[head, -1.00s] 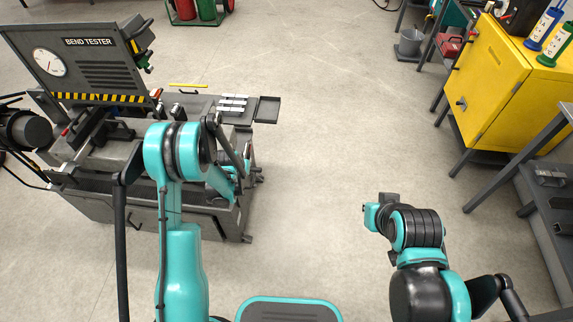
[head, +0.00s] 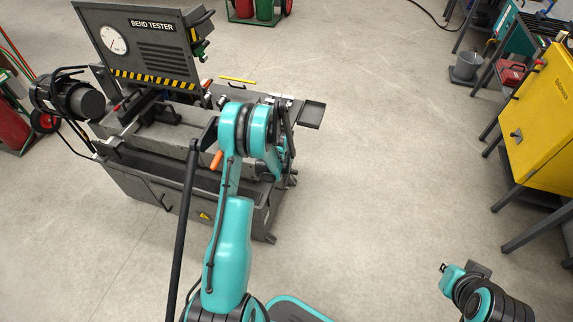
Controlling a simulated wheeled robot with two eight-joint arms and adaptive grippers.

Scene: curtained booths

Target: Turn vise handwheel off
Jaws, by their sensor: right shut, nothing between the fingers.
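The grey bend tester (head: 180,52) stands at the upper left with its dial panel raised over the vise bed. No full handwheel shows clearly; my left arm covers part of the machine's front right. A small orange grip (head: 216,160) shows at the left edge of that arm; I cannot tell whether it belongs to the handwheel. My left arm reaches over the machine's right end, and its gripper is hidden behind its own links. My right gripper (head: 446,268) is small and partly hidden at the lower right. It is shut and empty, over bare floor away from the machine.
A small side tray (head: 312,114) sticks out from the machine's right end. A yellow cabinet (head: 543,120) and a grey bucket (head: 466,68) stand at the right. The floor between machine and cabinet is clear.

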